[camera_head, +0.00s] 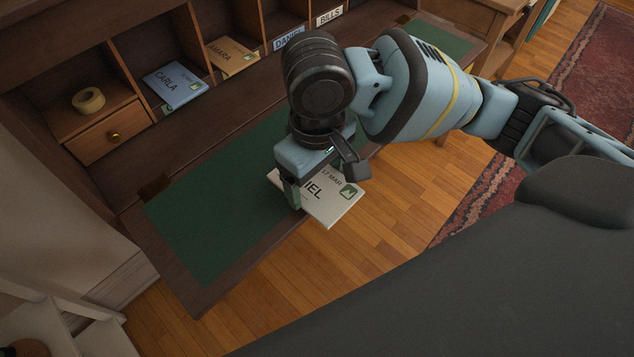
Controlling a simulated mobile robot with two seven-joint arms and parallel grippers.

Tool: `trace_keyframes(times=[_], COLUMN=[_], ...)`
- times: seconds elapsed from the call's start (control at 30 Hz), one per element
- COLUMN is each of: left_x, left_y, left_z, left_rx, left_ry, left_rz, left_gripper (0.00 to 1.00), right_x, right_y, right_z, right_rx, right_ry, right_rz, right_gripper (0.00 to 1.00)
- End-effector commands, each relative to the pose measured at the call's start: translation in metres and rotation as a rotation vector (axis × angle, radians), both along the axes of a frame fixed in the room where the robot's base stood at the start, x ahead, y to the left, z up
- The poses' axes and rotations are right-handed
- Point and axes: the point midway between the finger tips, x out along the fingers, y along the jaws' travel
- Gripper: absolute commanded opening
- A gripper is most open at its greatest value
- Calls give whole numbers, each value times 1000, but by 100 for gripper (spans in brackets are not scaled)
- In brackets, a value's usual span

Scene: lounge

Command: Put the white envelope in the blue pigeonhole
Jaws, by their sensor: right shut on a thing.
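The white envelope (334,207) has a name ending in "NIEL", smaller print and a green stamp mark. My right gripper (300,190) is shut on it at its left part, by the front edge of the green writing surface. The envelope reaches out past that edge over the floor; the gripper hides part of it. At the top of the desk, a pale blue label reading "DANIEL" (289,39) sits at one pigeonhole, partly behind my right arm. No pigeonhole with blue walls is clear to me. My left gripper is not in view.
Other pigeonholes hold a blue "CARLA" envelope (175,84) and an orange "AMARA" envelope (231,57). A "BILLS" label (329,16) is farther right. A tape roll (88,100) sits above a small drawer (113,135). The green writing surface (205,222) is clear at left.

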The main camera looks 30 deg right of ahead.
Motion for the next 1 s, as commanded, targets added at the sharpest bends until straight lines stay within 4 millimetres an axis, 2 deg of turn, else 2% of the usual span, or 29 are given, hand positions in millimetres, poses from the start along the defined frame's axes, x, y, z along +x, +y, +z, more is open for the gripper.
trace_keyframes(times=[0.1,0.2,0.57,0.6,0.73,1.0], left_x=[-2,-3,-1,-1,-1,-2], left_y=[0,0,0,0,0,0], left_z=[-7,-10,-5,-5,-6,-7], left_rx=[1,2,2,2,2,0], left_ry=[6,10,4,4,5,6], left_rz=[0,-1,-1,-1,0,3], left_gripper=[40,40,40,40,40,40], right_x=[-1,-1,-1,0,0,0], right_y=[-1,-1,0,0,0,0], right_z=[-19,-29,-30,-31,-31,-30], right_rx=[-3,-3,-1,-1,-1,-1], right_ry=[4,3,1,0,0,0], right_rz=[0,1,1,1,1,1], right_gripper=[59,59,59,83,100,100])
